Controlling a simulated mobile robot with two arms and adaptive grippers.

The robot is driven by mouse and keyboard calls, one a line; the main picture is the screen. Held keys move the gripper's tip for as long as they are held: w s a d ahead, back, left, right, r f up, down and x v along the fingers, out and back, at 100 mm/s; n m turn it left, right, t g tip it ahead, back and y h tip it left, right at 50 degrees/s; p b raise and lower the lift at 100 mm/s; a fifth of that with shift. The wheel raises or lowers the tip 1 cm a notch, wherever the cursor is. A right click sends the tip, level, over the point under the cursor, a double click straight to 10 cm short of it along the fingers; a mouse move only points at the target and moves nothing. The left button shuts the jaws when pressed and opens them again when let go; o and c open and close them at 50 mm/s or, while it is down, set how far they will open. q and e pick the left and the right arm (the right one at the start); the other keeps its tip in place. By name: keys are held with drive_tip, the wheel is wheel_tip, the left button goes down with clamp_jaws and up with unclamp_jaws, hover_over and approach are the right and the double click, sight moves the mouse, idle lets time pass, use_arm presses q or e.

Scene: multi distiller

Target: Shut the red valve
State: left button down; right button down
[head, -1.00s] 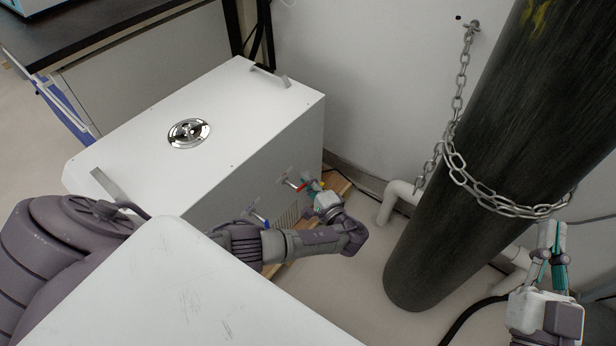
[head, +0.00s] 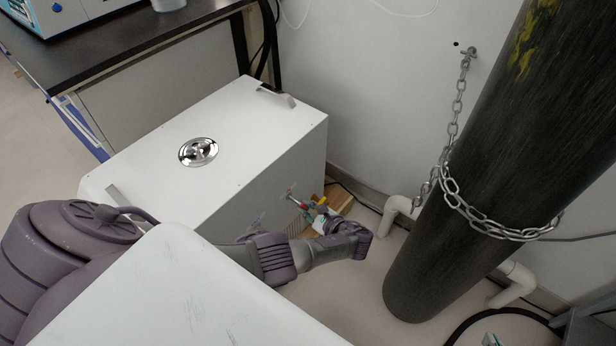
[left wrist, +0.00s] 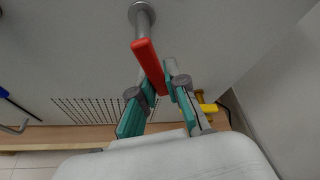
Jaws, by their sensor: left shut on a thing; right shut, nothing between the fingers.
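The red valve (head: 297,201) is on the front side of the white distiller box, near its right end. In the left wrist view its red lever (left wrist: 148,62) slants down and right from a round metal mount. My left gripper (left wrist: 160,88) is shut on the lever's lower end, one finger on each side. In the head view my left gripper (head: 312,211) is at the valve, its fingers small and partly hidden. Only a tip of my right gripper (head: 491,340) shows at the bottom edge, away from the valve; it is shut and empty.
A yellow valve (left wrist: 207,107) is just right of my left gripper. A blue handle (left wrist: 3,92) is at the far left. A dark gas cylinder (head: 465,180) with a chain stands to the right, near white wall pipes (head: 395,212). A dark-topped bench (head: 110,55) is behind the box.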

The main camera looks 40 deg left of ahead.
use_arm(q)
drive_tip(key=shift+s+f+m+g, duration=0.15)
drive_tip(key=shift+s+m+g, duration=0.4)
drive_tip(key=shift+m, duration=0.3)
drive_tip(key=shift+s+f+m+g, duration=0.1)
drive_tip(key=shift+s+m+g, duration=0.3)
drive_tip(key=shift+m+g, duration=0.35)
drive_tip(key=c, duration=1.2)
unclamp_jaws()
drive_tip(key=shift+o, duration=0.2)
drive_tip(key=v, duration=1.2)
